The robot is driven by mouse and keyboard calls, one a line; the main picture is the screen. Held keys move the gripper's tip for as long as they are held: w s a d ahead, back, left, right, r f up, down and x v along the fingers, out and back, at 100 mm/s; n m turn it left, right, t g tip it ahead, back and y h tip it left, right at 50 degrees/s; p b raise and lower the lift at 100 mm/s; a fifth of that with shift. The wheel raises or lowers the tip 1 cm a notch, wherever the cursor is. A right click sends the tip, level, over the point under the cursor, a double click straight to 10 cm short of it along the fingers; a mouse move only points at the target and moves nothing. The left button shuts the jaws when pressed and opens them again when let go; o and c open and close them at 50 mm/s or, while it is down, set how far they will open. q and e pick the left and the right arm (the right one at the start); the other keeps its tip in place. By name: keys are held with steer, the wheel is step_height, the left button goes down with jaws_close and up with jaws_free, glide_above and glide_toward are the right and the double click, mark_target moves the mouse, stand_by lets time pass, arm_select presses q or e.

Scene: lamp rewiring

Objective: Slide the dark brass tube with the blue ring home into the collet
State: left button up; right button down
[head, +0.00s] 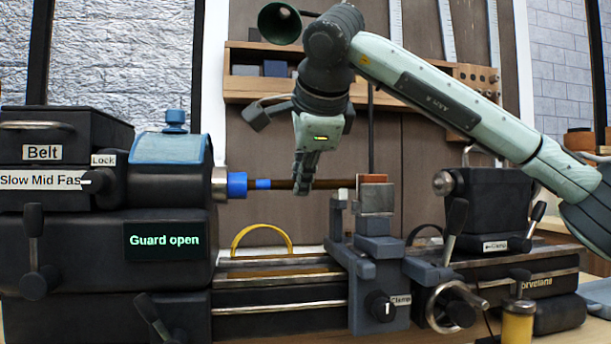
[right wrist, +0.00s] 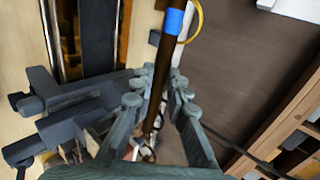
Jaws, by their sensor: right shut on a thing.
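The dark brass tube (head: 325,184) lies level in line with the spindle, its blue ring (head: 262,184) near its left end. The collet (head: 237,185), with a blue collar, is at the headstock's right side. The tube's left end meets the collet mouth; how deep it sits I cannot tell. The blue ring is just outside, a small gap from the collar. My right gripper (head: 304,187) comes down from above, shut on the tube right of the ring. The right wrist view shows the tube (right wrist: 163,75) between the fingers (right wrist: 158,105) and the ring (right wrist: 174,21) beyond. My left gripper is out of view.
The tool post (head: 376,200) with a reddish-brown block stands by the tube's right end. The tailstock (head: 487,205) is farther right. The headstock display (head: 164,241) reads "Guard open"; the blue guard (head: 171,148) is above. A yellow hoop (head: 262,232) stands behind the bed.

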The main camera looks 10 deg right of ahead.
steer(key=shift+a, duration=0.65)
steer(key=c, duration=1.4)
jaws_free()
steer(key=v, duration=1.2)
